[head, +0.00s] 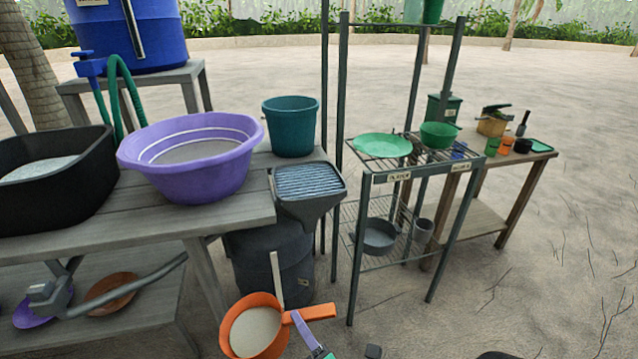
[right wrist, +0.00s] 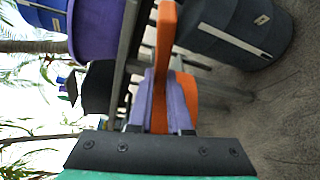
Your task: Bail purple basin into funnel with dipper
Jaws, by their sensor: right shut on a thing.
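The purple basin (head: 190,185) stands on the wooden table with a flat greyish surface inside. The dark grey funnel (head: 325,210), with a ribbed grate on top, sits at the table's right end above a dark barrel (head: 240,265). My right gripper (head: 306,330) is shut on the handle of the orange dipper (head: 228,325), low in front of the barrel and below the funnel. The dipper's bowl shows a pale, level surface inside. In the right wrist view the orange handle (right wrist: 166,40) stands between the purple fingers (right wrist: 160,100). My left gripper is not in view.
A black tub (head: 60,205) stands left of the basin, and a teal bucket (head: 291,130) behind the funnel. A blue tank (head: 130,35) with a hose stands at the back. A metal rack (head: 362,240) with green bowls is right of the funnel. Open sand lies at the lower right.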

